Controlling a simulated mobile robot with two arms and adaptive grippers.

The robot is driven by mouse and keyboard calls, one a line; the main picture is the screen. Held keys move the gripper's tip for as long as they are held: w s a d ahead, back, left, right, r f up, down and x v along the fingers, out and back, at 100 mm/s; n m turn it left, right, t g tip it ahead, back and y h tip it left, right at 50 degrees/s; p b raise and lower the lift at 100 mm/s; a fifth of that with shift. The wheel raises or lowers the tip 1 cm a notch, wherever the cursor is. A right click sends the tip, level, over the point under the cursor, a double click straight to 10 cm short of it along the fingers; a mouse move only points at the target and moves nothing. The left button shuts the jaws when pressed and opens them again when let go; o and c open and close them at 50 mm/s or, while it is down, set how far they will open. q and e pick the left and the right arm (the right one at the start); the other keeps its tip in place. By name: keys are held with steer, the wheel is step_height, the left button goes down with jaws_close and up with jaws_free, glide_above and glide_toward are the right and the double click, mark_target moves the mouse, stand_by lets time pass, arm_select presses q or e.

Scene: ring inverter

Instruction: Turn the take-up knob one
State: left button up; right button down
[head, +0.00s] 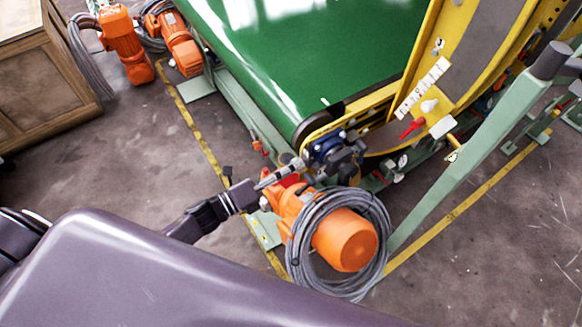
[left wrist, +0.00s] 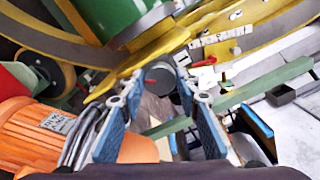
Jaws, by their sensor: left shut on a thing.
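My left gripper (head: 282,174) reaches in from the left to the near corner of the green-belt conveyor, just above an orange motor (head: 345,238). In the left wrist view its two blue-padded fingers (left wrist: 160,92) stand apart on either side of a dark round knob (left wrist: 160,78), and the gripper is shut on it. The grip is partly hidden, so the exact contact is hard to see. In the head view the fingertips meet the machine beside a dark blue bearing housing (head: 325,146); the knob is not clear there. My right gripper is not in view.
A coil of grey cable (head: 300,240) hangs around the orange motor close below the gripper. A yellow ring frame (head: 430,45), a red handle (head: 411,129) and a pale green post (head: 470,150) stand to the right.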

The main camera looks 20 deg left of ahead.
arm_select(q)
steer(key=n+p, duration=0.2)
steer(key=n, duration=2.2)
steer(key=shift+f+n+p, duration=0.1)
steer(key=shift+n+p, duration=0.2)
steer(key=shift+n, duration=0.1)
steer(key=o, duration=1.2)
steer(key=shift+c, duration=0.2)
steer(key=v, duration=1.2)
